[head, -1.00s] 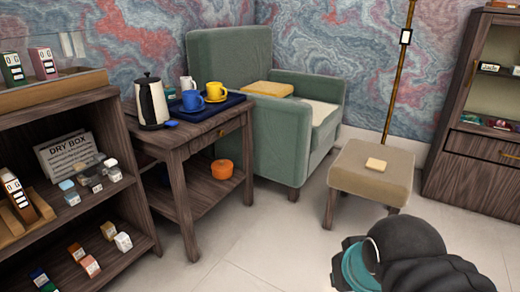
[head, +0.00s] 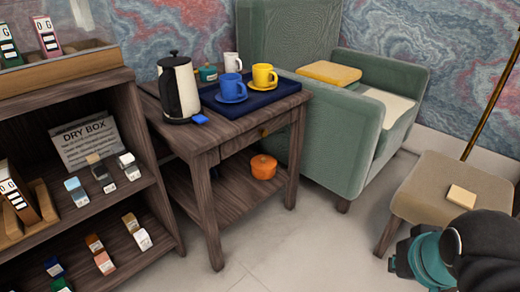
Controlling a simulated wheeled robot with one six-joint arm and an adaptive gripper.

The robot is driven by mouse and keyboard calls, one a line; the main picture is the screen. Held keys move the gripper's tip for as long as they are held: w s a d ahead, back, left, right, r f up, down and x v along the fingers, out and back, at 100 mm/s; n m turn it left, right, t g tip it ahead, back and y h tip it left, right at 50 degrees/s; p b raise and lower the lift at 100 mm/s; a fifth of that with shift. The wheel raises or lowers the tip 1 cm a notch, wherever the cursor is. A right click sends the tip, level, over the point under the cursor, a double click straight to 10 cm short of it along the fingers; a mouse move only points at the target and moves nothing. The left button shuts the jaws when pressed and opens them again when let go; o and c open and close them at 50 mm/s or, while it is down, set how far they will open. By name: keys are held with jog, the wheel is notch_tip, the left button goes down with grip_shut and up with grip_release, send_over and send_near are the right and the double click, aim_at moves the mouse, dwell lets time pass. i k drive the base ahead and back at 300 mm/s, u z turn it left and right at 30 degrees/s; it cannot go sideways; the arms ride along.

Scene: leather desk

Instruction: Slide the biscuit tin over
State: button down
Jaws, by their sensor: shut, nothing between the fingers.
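An orange round lidded thing (head: 263,167) sits on the lower shelf of the wooden side table (head: 190,150). A small teal container (head: 208,74) stands at the back of the tabletop, partly hidden behind a blue cup. I cannot tell for sure which of them is the biscuit tin. Part of my black and teal arm shows at the lower right, in front of the footstool and well apart from the side table. My gripper's fingers do not show.
A dark blue tray (head: 285,89) holds a blue cup (head: 231,87) and a yellow cup (head: 264,76). A kettle (head: 178,90) stands beside it. Shelving (head: 80,185) is at left, a green armchair (head: 340,120) behind, a footstool (head: 425,190) at right. The floor in front is clear.

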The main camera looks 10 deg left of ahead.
aim_at(260, 177)
jog(key=u, duration=0.6)
jog(key=i, duration=0.85)
jog(key=u, duration=0.7)
